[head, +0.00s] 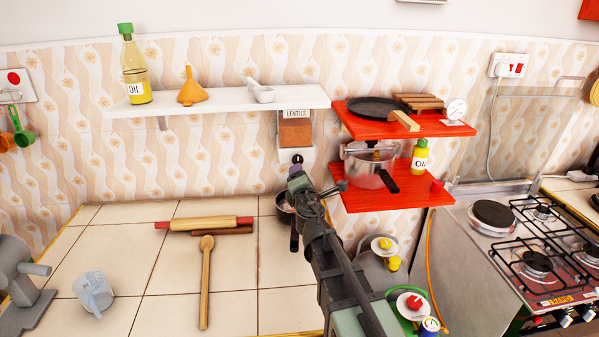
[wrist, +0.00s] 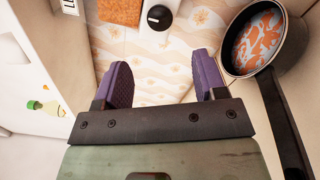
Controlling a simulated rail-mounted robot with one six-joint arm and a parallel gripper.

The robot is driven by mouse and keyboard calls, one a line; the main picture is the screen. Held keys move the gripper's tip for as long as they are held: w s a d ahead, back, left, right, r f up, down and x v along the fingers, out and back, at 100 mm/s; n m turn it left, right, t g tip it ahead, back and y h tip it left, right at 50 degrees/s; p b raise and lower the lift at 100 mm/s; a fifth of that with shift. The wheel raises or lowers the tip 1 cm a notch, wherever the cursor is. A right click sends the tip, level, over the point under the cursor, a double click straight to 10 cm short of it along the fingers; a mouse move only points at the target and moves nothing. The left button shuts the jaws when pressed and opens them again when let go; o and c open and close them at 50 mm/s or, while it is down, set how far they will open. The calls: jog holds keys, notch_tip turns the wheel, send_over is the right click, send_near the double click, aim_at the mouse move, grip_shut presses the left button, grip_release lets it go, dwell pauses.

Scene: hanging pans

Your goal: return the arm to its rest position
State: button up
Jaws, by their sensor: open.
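My gripper (head: 295,172) is at the end of my dark arm, which reaches up from the lower middle of the head view toward the back wall. In the head view its tip is just below the black knob of the lentils dispenser (head: 296,133). In the wrist view my gripper (wrist: 162,80) shows two purple fingers spread wide, with only wall between them. A dark saucepan (head: 284,208) stands on the counter, partly hidden behind my arm. In the wrist view the saucepan (wrist: 262,42) is right of the fingers, apart from them, with orange and pale patches inside.
A white shelf (head: 215,102) is above left. Red shelves (head: 395,197) with a pot (head: 368,167) are close at right. A rolling pin (head: 205,223) and wooden spoon (head: 205,280) lie on the tiled counter. The gas stove (head: 535,240) is farther right.

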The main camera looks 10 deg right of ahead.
dwell(0.3)
